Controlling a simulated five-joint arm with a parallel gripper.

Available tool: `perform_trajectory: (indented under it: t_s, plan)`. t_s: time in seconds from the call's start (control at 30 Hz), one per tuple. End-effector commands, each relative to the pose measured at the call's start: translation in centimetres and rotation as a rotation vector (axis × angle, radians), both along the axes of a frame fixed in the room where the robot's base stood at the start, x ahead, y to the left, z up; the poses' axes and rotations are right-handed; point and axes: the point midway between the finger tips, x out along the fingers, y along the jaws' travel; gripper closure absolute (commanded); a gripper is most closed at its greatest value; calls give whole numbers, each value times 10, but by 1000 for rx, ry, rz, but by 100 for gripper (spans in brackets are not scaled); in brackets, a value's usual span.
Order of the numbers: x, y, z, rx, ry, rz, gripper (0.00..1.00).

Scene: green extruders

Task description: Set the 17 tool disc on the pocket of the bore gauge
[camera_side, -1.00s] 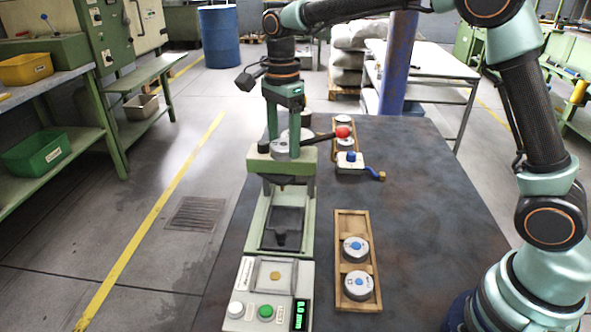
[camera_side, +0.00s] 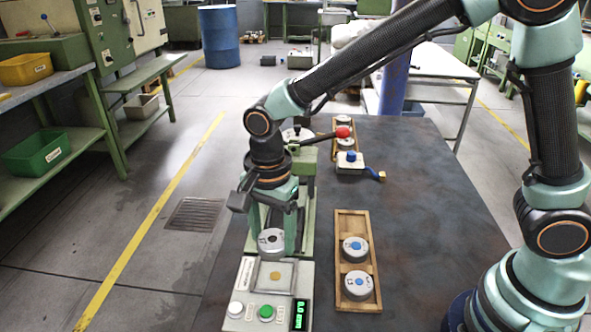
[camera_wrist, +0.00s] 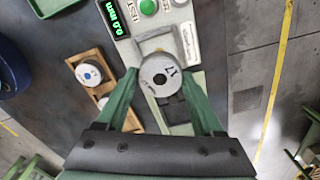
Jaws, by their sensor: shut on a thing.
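My gripper (camera_wrist: 163,88) is shut on a grey disc (camera_wrist: 163,76) with a dark centre hole. Its mark, upside down in the wrist view, looks like 17. In the side view the disc (camera_side: 271,241) hangs below my gripper, just above and behind the bore gauge's pocket. The bore gauge (camera_side: 236,300) is a pale box with a green button and a green lit display. Its square pocket (camera_side: 275,274) has a brass-coloured centre and looks empty. In the wrist view the disc covers part of the pocket, so the gap between them is hard to judge.
A wooden tray (camera_side: 343,226) to the right holds two grey discs with blue centres. A green press with a red-knobbed lever (camera_side: 342,132) stands behind the gauge, close to my gripper. A blue-knobbed block (camera_side: 350,162) sits farther back. The right tabletop (camera_side: 430,240) is clear.

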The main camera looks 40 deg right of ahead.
Motion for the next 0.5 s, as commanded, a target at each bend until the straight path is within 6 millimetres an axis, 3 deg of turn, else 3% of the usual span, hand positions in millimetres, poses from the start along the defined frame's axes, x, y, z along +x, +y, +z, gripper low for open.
perform_trajectory:
  t_s: [0.5]
  plan:
    - [-1,0,-47,-1,2,1,100]
